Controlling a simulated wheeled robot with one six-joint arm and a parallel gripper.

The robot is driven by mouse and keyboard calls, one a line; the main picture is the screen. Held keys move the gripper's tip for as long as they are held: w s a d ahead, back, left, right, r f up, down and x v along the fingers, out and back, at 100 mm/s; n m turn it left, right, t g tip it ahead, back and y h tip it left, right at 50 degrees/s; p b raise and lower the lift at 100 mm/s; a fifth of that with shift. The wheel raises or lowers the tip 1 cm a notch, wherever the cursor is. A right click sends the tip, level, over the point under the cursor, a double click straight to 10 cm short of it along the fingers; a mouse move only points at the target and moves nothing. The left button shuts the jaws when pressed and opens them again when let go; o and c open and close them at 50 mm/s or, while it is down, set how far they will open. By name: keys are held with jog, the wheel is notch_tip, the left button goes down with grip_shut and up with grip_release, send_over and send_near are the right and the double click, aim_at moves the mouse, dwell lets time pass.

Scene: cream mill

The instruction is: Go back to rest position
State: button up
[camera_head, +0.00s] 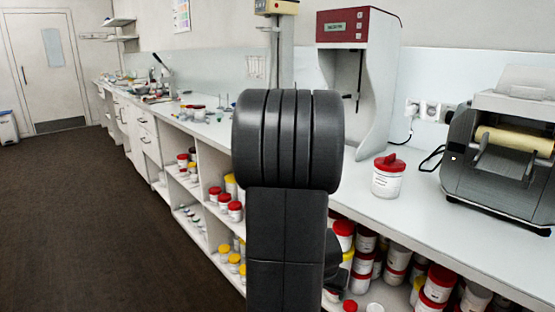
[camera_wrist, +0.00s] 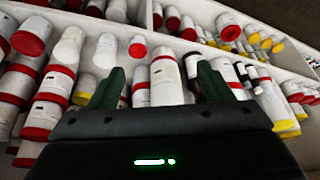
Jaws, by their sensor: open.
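My gripper (camera_wrist: 157,92) shows in the wrist view with its two dark green fingers apart and nothing between them. Beyond the fingers are white jars on shelves, tilted in the picture; one white jar (camera_wrist: 166,77) appears between the fingertips but is not clasped. In the head view my dark arm stands upright in the middle and hides part of the counter. The gripper's fingers are not clearly seen there.
A white jar with a red lid (camera_head: 387,178) stands on the counter (camera_head: 420,215). A red and white mixing machine (camera_head: 357,60) and a dark grey machine with a roller (camera_head: 500,150) stand nearby. Shelves below hold several jars. The dark floor (camera_head: 80,210) at left is clear.

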jog(key=shift+w+a+r+n+p, duration=0.15)
jog(key=shift+w+a+r+p, duration=0.15)
jog(key=shift+r+p, duration=0.2)
jog(key=shift+w+a+r+n+p, duration=0.2)
jog(key=shift+w+r+p, duration=0.2)
jog(key=shift+r, duration=0.2)
jog(key=shift+s, duration=0.15)
